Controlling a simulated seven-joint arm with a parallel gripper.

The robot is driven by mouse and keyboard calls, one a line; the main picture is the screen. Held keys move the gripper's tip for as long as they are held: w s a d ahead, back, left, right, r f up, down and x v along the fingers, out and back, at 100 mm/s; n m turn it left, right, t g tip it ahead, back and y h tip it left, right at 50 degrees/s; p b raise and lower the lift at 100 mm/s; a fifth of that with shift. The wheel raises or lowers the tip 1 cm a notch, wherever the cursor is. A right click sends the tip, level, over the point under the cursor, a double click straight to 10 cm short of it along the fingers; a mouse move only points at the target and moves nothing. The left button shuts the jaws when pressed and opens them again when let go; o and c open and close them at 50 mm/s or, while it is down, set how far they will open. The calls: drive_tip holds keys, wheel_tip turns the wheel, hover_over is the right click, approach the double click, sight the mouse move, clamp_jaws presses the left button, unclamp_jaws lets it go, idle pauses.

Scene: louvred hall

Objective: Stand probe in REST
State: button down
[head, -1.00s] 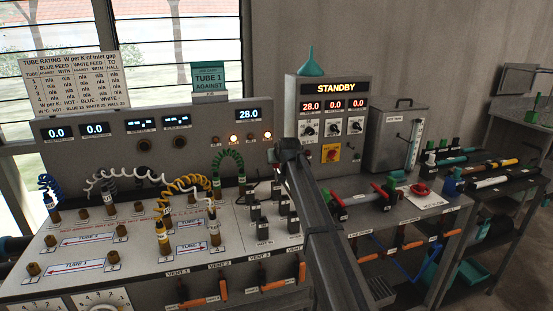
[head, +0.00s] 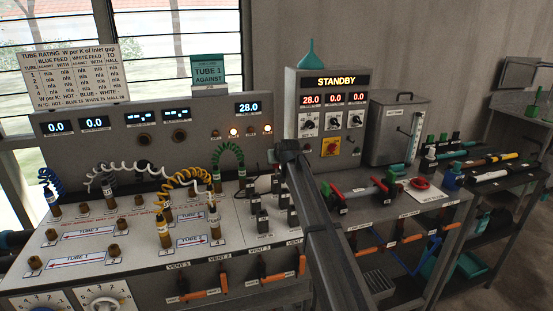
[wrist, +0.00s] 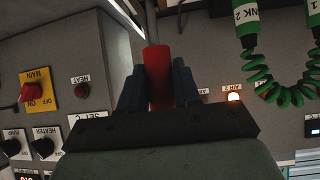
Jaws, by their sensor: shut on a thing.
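In the wrist view my gripper (wrist: 158,88) is shut on a red handle (wrist: 158,62), apparently the probe's, with a dark finger on each side. A thin grey part shows beyond the handle at the top of that view. In the head view my dark arm reaches up from the bottom to a blunt end (head: 287,150) in front of the gap between the long panel and the STANDBY box. The fingers and the probe cannot be made out there. I cannot make out a place marked REST in these views.
The STANDBY box (head: 335,110) with knobs and a MAIN switch (wrist: 37,90) stands close by. Coiled hoses, one green (head: 228,158) and one yellow (head: 185,178), rise from the bench (head: 140,262). A grey tank (head: 390,135) and red-handled tube (head: 352,190) are to the right.

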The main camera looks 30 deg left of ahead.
drive_tip(key=shift+f, duration=1)
drive_tip(key=c, duration=0.7)
unclamp_jaws()
drive_tip(key=shift+r, duration=0.1)
drive_tip(key=shift+s+d+r, duration=0.25)
drive_tip(key=shift+s+r, duration=0.05)
drive_tip(key=shift+r, duration=0.45)
drive_tip(key=shift+s+d+r, duration=0.3)
drive_tip(key=shift+r, duration=0.4)
drive_tip(key=shift+s+d+r, duration=0.25)
drive_tip(key=shift+s+r, duration=0.05)
drive_tip(key=shift+r, duration=0.45)
drive_tip(key=v, duration=1.3)
drive_tip(key=shift+s+d+r, duration=0.2)
drive_tip(key=shift+s+r, duration=0.05)
